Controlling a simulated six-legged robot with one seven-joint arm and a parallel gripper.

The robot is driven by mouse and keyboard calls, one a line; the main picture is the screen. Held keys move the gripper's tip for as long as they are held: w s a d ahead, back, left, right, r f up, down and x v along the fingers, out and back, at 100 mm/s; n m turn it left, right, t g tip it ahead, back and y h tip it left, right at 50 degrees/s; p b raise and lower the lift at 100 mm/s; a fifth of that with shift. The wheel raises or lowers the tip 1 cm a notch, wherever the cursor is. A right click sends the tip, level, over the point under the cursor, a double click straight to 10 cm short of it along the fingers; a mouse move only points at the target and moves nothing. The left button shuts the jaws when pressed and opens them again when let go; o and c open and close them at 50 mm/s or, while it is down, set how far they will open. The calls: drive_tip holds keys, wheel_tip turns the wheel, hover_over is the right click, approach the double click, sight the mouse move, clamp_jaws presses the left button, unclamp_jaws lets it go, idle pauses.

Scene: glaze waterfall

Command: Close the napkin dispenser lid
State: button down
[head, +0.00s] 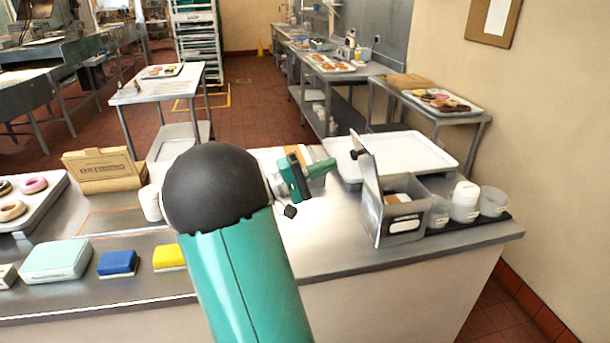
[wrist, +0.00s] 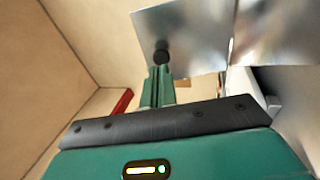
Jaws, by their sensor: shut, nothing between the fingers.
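The napkin dispenser (head: 400,228) is a grey metal box near the right end of the counter, with a pale label on its front. Its lid (head: 369,178) stands up, open, along the box's left side and has a black knob (head: 358,153). In the wrist view the metal lid (wrist: 195,35) fills the top, with the knob (wrist: 161,54) just beyond my fingertips. My gripper (head: 331,166) is green, shut and empty, just left of the lid. The head view shows a small gap between fingertips and knob. My arm hides part of the counter.
Clear cups (head: 464,202) stand right of the dispenser, and a white tray (head: 425,151) lies behind it. Left of my arm are a cardboard box (head: 103,170), a donut tray (head: 48,211), and blue (head: 117,263) and yellow (head: 168,257) blocks. The counter in front of the dispenser is clear.

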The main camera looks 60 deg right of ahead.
sight(351, 153)
drive_tip(key=x, duration=0.3)
drive_tip(key=shift+s+d+r, duration=0.15)
drive_tip(key=shift+s+d, duration=0.05)
drive_tip(key=shift+d, duration=0.05)
drive_tip(key=shift+r, duration=0.1)
drive_tip(key=shift+s+d+r+t+y, duration=0.6)
drive_tip(key=shift+s+d+r+y, duration=0.05)
drive_tip(key=shift+r+y, duration=0.1)
drive_tip(key=s+d+r+t+y, duration=0.2)
drive_tip(key=s+d+t+y, duration=0.1)
drive_tip(key=shift+s+d+r, duration=0.1)
drive_tip(key=shift+s+d, duration=0.1)
drive_tip(key=s+d+f+t+y, duration=0.7)
drive_tip(key=s+d+t+y, duration=0.2)
drive_tip(key=s+d+y, duration=0.1)
drive_tip(key=shift+s+d+f+m+t, duration=0.35)
drive_tip(key=shift+s+d+m+t, duration=0.05)
drive_tip(key=shift+s+d, duration=0.15)
drive_tip(key=shift+f, duration=0.1)
